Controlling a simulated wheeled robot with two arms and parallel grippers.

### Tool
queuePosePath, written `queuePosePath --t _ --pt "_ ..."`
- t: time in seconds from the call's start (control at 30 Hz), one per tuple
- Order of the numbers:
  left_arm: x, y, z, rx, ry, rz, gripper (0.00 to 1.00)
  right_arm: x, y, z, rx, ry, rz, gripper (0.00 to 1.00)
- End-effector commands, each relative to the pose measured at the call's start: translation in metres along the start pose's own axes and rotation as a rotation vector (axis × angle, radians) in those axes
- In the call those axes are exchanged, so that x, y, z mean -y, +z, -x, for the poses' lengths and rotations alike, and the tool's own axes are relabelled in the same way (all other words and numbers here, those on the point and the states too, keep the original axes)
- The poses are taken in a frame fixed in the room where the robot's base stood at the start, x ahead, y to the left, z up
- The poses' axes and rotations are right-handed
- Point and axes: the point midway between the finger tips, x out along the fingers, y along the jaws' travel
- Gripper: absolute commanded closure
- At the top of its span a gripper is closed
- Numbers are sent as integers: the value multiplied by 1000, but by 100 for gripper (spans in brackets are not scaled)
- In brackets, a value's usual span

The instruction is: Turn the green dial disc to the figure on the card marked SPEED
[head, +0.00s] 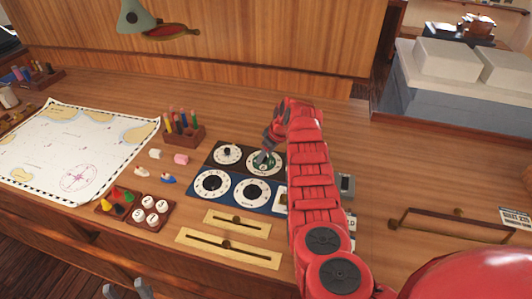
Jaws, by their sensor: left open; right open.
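The green dial disc (265,167) sits inside a white numbered ring at the upper right of a panel with several dials. My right gripper (264,157) is open, directly over this dial, with its fingers at the knob. I cannot tell whether they touch it, and the dial's figures are too small to read. A card (352,222) ending in "ED" is mostly hidden behind my red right arm. My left gripper (129,290) is open and empty at the bottom edge, well away from the panel.
Other dials (228,153) stand close beside the green one. Brass slider plates (228,246) lie in front. A chart (75,150), a pen holder (183,134) and small trays (150,210) are to the left.

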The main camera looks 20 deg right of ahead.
Motion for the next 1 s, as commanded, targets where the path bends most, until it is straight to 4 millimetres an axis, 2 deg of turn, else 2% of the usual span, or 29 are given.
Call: queuePosePath --t 0.17,0.2,0.5,1.0 --pt "0 0 0 0 0 0 50 0 0 0 -1 1 0 40" --pt "0 0 0 0 0 0 50 0 0 0 -1 1 0 44" --pt "0 0 0 0 0 0 50 0 0 0 -1 1 0 98" --pt "0 0 1 0 0 0 50 -1 -2 1 -5 30 -53 100"
